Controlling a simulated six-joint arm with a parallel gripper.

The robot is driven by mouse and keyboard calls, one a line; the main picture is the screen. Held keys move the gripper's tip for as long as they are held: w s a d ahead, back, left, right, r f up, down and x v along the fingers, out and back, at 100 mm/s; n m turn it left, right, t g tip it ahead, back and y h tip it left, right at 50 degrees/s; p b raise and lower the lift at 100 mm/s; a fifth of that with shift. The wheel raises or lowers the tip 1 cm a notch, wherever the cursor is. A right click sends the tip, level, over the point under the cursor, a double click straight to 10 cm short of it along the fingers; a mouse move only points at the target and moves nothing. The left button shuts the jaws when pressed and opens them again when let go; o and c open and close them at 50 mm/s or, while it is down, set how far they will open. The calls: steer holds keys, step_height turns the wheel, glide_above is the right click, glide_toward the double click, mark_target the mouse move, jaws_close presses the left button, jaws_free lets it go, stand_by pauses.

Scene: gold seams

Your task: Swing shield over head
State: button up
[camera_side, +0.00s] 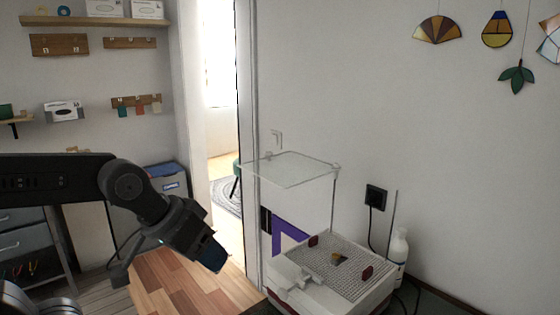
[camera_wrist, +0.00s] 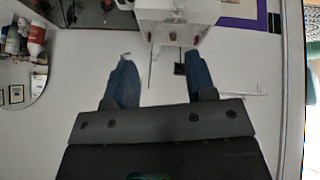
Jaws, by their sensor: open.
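The shield (camera_side: 290,168) is a clear, thin, roughly rectangular plate in the side view. It lies level, well above the grinder, and reaches left from a thin upright post (camera_side: 333,208). The grinder (camera_side: 325,285) is a white box with a grey grid top. A small gold and dark head (camera_side: 339,258) stands near the middle of the grid. My gripper (camera_side: 213,260) is left of the grinder, lower than the shield and apart from both. In the wrist view its blue fingers (camera_wrist: 161,75) are spread with nothing between them; the grinder (camera_wrist: 178,14) shows beyond them, and the shield is not clear there.
Two dark red pieces (camera_side: 367,272) stand on the grid. A white bottle (camera_side: 399,247) and a wall socket (camera_side: 376,197) with a cable are at the right. The wooden worktop (camera_side: 180,282) under my gripper is clear.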

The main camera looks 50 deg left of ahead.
steer(key=w+a+r+n+t, duration=0.25)
steer(key=w+r+n, duration=0.25)
steer(key=w+n, duration=0.45)
steer(key=w+a+r+n+t, duration=0.2)
steer(key=w+r+n+t, duration=0.3)
steer(key=w+n, duration=0.45)
steer(key=w+a+r+n+y, duration=0.1)
steer(key=w+a+n+y, duration=0.4)
steer(key=w+a+n, duration=0.45)
steer(key=n+g+y, duration=0.4)
steer(key=n+y, duration=0.1)
steer(key=n, duration=0.9)
glide_toward(268, 153)
steer(key=v, duration=0.3)
steer(key=w+d+v, duration=0.1)
steer(key=v, duration=0.1)
steer(key=shift+s+r, duration=0.15)
steer(key=shift+a+f+g, duration=0.2)
steer(key=shift+a+g, duration=0.05)
steer(key=shift+g, duration=0.1)
steer(key=shift+w+a+f+n, duration=0.1)
steer(key=shift+w+a+n, duration=0.15)
steer(key=shift+a, duration=0.05)
steer(key=shift+y, duration=0.3)
steer(key=x, duration=1.2)
steer(key=shift+w+a+f, duration=0.15)
steer(key=shift+w, duration=0.15)
steer(key=shift+c, duration=0.4)
jaws_close()
